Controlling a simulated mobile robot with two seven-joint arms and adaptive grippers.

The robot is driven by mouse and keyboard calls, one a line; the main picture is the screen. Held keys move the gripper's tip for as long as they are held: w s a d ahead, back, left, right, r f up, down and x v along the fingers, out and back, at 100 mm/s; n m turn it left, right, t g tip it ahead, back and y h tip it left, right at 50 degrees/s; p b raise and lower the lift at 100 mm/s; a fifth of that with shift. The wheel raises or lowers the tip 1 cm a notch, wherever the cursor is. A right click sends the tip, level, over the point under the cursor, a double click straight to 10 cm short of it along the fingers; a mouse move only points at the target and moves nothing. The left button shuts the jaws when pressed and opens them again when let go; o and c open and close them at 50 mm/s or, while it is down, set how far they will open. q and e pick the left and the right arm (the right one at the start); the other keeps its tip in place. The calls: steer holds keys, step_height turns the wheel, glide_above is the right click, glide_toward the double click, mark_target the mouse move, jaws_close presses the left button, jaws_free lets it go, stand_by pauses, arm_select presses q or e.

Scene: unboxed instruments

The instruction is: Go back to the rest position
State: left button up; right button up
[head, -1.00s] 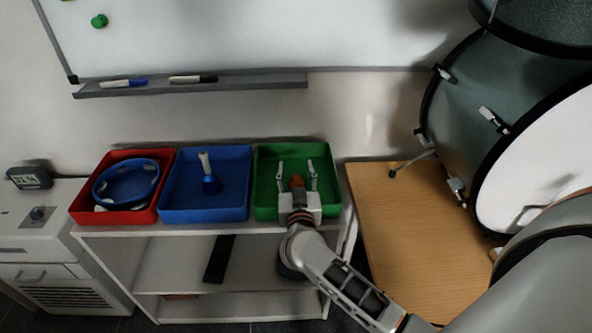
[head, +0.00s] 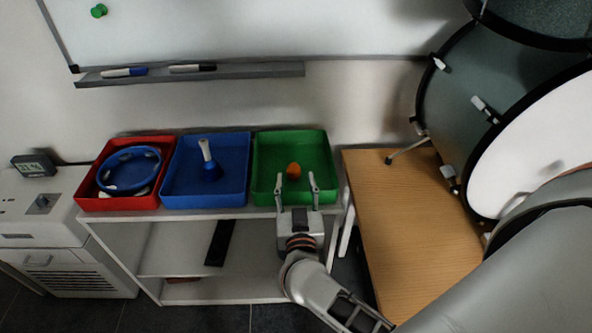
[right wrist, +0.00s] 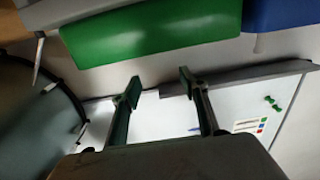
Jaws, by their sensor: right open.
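My right gripper (head: 297,190) is open and empty at the front edge of the green tray (head: 322,150). Its fingers point away from me, and they also show spread apart in the right wrist view (right wrist: 160,95). An orange egg-shaped thing (head: 294,170) lies in the green tray, just beyond the fingertips and apart from them. The green tray's outer side shows in the right wrist view (right wrist: 150,35). My left gripper is in neither view.
A blue tray (head: 230,150) holds a blue bell with a white handle (head: 210,165). A red tray (head: 95,203) holds a blue ring-shaped instrument (head: 128,150). The trays stand on a white shelf cart (head: 190,240). A wooden table (head: 395,220) and drum (head: 450,90) are at right.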

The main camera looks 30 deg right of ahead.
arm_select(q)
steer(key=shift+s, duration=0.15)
arm_select(e)
steer(key=shift+s+a, duration=0.2)
steer(key=shift+s, duration=0.15)
steer(key=s+a+n+t+y+p, duration=0.2)
steer(key=s+a+n+y+p, duration=0.1)
steer(key=s+a+n+y, duration=0.6)
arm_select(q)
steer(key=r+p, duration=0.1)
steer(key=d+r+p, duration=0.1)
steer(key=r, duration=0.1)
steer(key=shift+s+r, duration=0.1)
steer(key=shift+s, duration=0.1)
arm_select(e)
steer(key=s+d+f+g, duration=0.1)
steer(key=s+f+g, duration=0.3)
steer(key=f, duration=0.5)
steer(key=s+d+f+g+y, duration=0.1)
steer(key=s+f+g, duration=0.2)
steer(key=s+f, duration=0.4)
step_height(320, 180, down, 2)
steer(key=shift+s+d+f+g, duration=0.1)
steer(key=shift+s+d+g, duration=0.05)
steer(key=shift+d+g, duration=0.25)
